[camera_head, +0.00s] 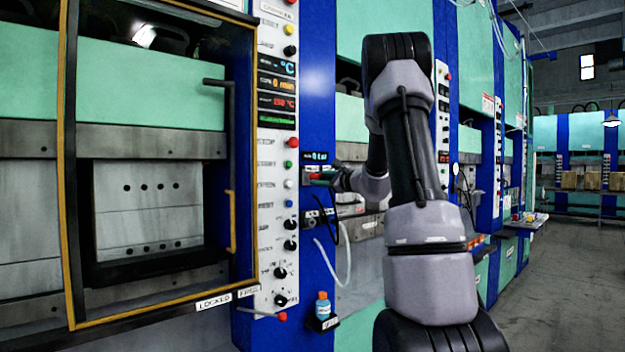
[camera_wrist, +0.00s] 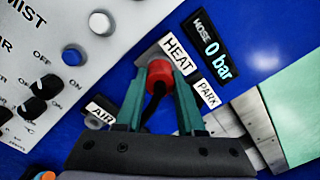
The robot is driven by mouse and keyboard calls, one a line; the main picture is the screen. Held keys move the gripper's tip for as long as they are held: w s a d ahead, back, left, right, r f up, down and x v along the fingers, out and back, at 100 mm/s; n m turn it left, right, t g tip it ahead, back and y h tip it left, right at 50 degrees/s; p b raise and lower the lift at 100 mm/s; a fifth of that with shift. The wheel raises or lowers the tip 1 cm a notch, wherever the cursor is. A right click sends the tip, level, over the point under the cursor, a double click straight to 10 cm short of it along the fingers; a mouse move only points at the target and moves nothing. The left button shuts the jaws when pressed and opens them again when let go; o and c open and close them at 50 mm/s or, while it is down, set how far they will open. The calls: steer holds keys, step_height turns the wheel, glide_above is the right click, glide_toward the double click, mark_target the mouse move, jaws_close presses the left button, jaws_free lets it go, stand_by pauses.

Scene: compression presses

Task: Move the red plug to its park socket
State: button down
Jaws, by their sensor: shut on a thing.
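The red plug (camera_wrist: 160,75) is between the teal fingers of my gripper (camera_wrist: 159,88) in the wrist view. My gripper is shut on it. A dark cable runs back from the plug between the fingers. The plug is just below the HEAT label (camera_wrist: 177,53); whether it is seated in a socket there I cannot tell. The PARK label (camera_wrist: 207,93) is to the right, beside the right finger, and no park socket shows clearly. In the head view my gripper (camera_head: 325,177) is at the blue panel, small and partly behind my arm.
An AIR label (camera_wrist: 101,107) with a metal fitting is left of my gripper. A hose pressure display (camera_wrist: 215,50) reads 0 bar. A white control strip (camera_head: 283,210) with buttons and knobs is to the left. A white hose (camera_head: 345,255) and a blue bottle (camera_head: 323,306) are below.

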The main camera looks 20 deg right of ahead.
mark_target(324, 178)
steer(key=shift+s+d, duration=0.1)
steer(key=shift+s, duration=0.1)
steer(key=shift+s+d, duration=0.15)
steer(key=shift+s, duration=0.3)
steer(key=shift+v, duration=0.8)
steer(key=shift+v, duration=1.95)
